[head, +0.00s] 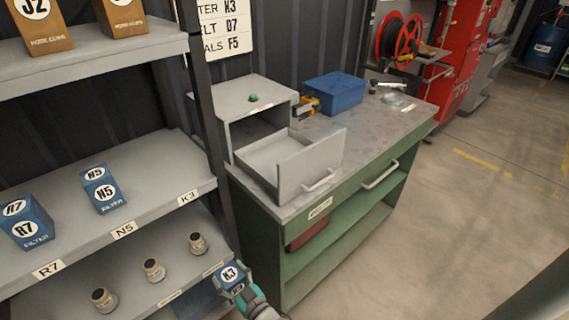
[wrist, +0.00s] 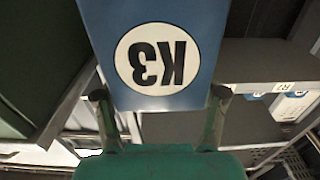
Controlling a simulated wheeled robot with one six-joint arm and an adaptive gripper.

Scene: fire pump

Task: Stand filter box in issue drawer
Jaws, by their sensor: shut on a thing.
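A blue filter box marked K3 (head: 231,275) is held in my gripper (head: 240,291) at the bottom of the head view, low beside the shelf and left of the green workbench. In the wrist view the K3 box (wrist: 200,30) fills the upper middle, its label upside down, with the fingers of my gripper (wrist: 158,105) on both its sides. The issue drawer (head: 310,170) is pulled out of the grey cabinet (head: 265,95) on the bench, and the part of its inside that shows looks empty.
The shelf rack (head: 150,222) at left holds blue filter boxes N5 (head: 102,188) and R7 (head: 27,222), with several round fittings below. Open floor (head: 460,210) lies at right.

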